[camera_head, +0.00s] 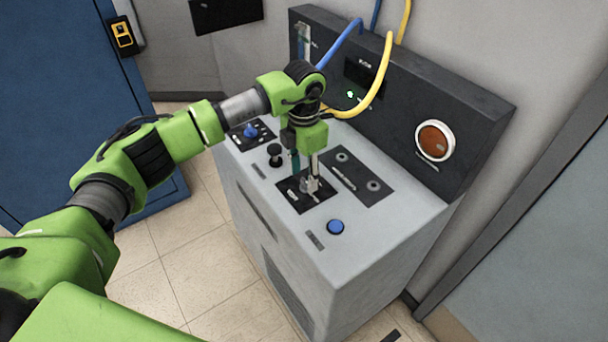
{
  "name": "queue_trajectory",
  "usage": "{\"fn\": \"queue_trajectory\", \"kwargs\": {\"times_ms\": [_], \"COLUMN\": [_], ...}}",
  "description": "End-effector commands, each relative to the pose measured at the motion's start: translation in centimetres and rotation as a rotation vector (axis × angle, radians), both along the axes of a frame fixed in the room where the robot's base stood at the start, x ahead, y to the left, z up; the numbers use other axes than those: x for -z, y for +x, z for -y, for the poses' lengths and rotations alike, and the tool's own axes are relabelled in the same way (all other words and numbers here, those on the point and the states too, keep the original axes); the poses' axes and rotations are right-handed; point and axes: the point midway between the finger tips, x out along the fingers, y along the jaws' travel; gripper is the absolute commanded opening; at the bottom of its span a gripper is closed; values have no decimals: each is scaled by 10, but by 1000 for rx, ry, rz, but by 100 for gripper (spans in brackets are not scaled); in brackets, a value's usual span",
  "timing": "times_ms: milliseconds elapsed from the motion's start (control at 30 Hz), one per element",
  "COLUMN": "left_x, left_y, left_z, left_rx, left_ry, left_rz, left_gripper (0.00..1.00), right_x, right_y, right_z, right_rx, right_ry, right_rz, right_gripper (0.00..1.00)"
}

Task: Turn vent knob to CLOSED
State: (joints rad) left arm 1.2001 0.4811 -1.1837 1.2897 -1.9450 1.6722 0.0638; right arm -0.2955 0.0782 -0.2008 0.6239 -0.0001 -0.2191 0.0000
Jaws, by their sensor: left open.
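My left arm reaches in from the left. My left gripper (306,176) points down over a small black plate (291,200) on the grey console top, with its fingers apart. A small grey knob-like part (312,185) shows on that plate at the fingertips. I cannot tell whether the fingers touch it, and its label and setting are too small to read. A blue knob (251,131) sits on another black plate at the left end of the console, and a black knob (275,151) stands between them. I cannot read which one is marked vent. My right gripper is out of view.
The console (400,225) has a raised dark back panel (465,120) with a round orange gauge or lamp (435,140). A blue button (336,227) is near the front edge. Blue and yellow hoses (378,88) run behind my gripper. A blue door (60,90) stands at left.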

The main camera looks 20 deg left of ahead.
Motion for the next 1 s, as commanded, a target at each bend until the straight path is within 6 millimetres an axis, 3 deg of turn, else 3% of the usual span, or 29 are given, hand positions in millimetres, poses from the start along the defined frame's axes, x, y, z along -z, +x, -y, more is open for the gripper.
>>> {"fn": "queue_trajectory", "kwargs": {"times_ms": [133,467,500,633,1000], "left_x": [14,19,19,19,19], "left_y": [0,0,0,0,0], "left_z": [1,1,1,1,1], "left_rx": [1,1,1,1,-29], "left_ry": [-2,-1,-2,-2,-2], "left_rz": [-1,2,1,1,1], "left_gripper": [43,43,40,7,5], "right_x": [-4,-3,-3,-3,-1], "right_y": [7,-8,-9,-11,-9], "right_z": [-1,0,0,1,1], "right_rx": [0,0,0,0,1], "right_ry": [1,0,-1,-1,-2], "right_rz": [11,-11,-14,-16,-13], "right_gripper": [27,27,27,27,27]}}
